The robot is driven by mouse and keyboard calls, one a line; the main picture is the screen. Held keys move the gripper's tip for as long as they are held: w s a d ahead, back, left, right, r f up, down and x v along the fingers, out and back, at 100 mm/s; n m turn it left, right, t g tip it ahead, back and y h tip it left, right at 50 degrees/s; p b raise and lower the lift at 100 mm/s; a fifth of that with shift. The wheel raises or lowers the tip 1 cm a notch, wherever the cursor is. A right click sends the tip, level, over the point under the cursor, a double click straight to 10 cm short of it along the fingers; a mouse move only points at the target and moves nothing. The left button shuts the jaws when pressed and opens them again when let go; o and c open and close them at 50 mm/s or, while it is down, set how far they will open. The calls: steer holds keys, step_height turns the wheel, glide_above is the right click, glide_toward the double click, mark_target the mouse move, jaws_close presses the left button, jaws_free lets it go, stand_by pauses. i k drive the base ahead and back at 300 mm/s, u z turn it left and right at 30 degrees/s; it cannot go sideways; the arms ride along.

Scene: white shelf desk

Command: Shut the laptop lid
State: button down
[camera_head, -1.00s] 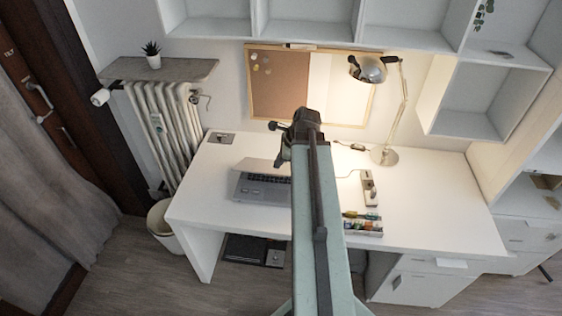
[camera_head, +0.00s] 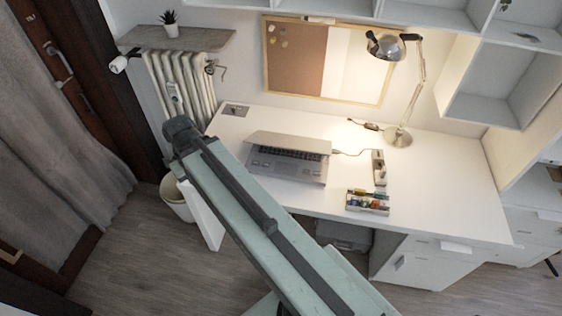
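The laptop (camera_head: 288,165) is silver-grey and sits on the left half of the white desk (camera_head: 440,185). Its lid (camera_head: 290,142) is tilted partway over the keyboard, which still shows as a dark strip below it. The lid is not flat on the base. My arm stretches from the bottom of the picture up to the left, past the desk's front left corner. My gripper is hidden beyond the arm's dark end joint, which lies left of the laptop and apart from it.
A desk lamp (camera_head: 398,134) stands at the back of the desk. A small box of bottles (camera_head: 367,203) and a narrow holder (camera_head: 379,168) are right of the laptop. A radiator (camera_head: 180,88) and a bin (camera_head: 176,200) are at the left. The desk's right side is clear.

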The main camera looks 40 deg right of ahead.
mark_target(286, 142)
steer(key=u, duration=0.8)
steer(key=k, duration=1.2)
steer(key=u, duration=1.15)
steer(key=i, duration=1.15)
steer(key=u, duration=0.5)
